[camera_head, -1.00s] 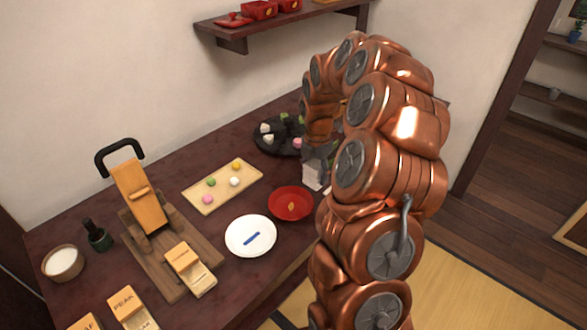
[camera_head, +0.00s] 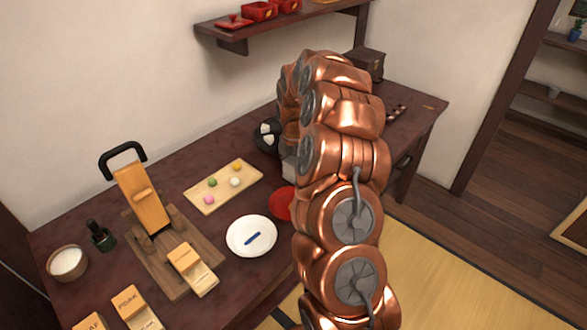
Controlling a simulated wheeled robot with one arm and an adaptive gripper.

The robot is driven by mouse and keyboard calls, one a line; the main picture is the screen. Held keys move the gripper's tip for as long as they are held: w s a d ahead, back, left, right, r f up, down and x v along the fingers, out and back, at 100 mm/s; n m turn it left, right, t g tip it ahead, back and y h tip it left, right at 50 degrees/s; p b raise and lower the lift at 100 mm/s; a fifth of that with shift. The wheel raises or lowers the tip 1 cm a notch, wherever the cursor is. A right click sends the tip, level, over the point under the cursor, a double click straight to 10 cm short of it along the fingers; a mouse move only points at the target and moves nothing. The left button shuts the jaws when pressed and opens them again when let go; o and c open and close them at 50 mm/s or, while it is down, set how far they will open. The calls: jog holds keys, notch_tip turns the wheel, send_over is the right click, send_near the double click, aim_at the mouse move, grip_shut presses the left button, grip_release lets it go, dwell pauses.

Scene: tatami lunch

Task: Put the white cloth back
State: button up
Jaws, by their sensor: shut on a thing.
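A small part of the white cloth (camera_head: 289,168) shows at the left edge of my copper arm, above the red dish (camera_head: 281,204). My gripper (camera_head: 289,153) is almost wholly hidden behind my arm's links; it is shut on the cloth. The rest of the cloth is hidden, and I cannot tell whether it touches the table.
On the dark table (camera_head: 120,200) are a tray of sweets (camera_head: 247,188), a white plate (camera_head: 239,247) with a blue strip, and a wooden stand (camera_head: 183,240). A box (camera_head: 369,65) stands behind.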

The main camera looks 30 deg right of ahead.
aim_at(293, 161)
jog(key=shift+f, duration=0.3)
jog(key=shift+f, duration=0.15)
jog(key=o, duration=1.2)
notch_tip(293, 161, up, 12)
jog(key=shift+a+r+b, duration=0.1)
jog(key=shift+r+b, duration=0.15)
jog(key=shift+b, duration=0.5)
